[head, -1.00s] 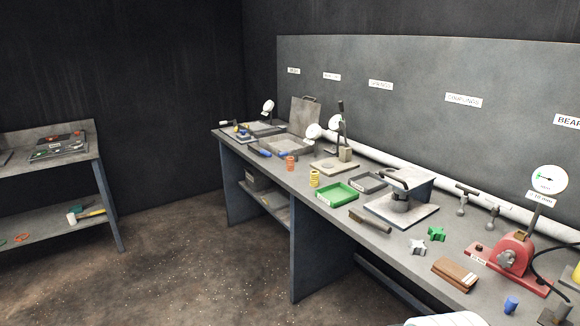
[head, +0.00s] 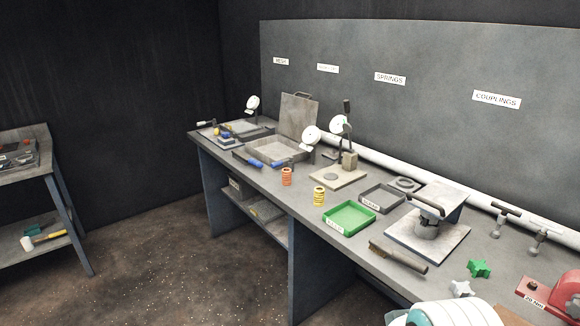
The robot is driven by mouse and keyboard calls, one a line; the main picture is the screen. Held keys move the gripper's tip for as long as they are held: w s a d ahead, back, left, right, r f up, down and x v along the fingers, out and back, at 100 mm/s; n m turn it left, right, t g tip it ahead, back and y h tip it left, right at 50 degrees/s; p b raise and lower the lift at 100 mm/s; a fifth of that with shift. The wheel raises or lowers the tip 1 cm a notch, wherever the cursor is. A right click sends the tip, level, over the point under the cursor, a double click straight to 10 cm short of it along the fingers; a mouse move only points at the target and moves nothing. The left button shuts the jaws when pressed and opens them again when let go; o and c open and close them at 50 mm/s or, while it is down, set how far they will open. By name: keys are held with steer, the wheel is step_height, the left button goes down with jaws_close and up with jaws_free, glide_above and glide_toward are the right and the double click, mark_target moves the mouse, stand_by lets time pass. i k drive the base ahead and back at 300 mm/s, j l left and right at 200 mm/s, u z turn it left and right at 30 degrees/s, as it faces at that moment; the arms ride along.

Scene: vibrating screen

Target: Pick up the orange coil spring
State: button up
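The orange coil spring (head: 286,176) stands upright on the long grey workbench, close to its front edge. A yellow coil spring (head: 319,196) stands upright a little to its right and nearer to me. Blue-handled tools lie just behind and left of the orange spring. Nothing covers the orange spring. A white and teal rounded part at the bottom right looks like my own arm, and my gripper does not show.
The workbench (head: 240,162) runs along the back wall. A green tray (head: 350,218), a dark grey tray (head: 382,198) and a brush (head: 398,257) lie right of the springs. A gauge stand (head: 348,160) stands behind them. The floor in front is open.

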mark_target(286, 177)
steer(key=i+j+z, duration=0.3)
steer(key=i+j, duration=0.55)
steer(key=i, duration=0.3)
steer(key=i+j+z, duration=0.3)
steer(key=i+j, duration=0.75)
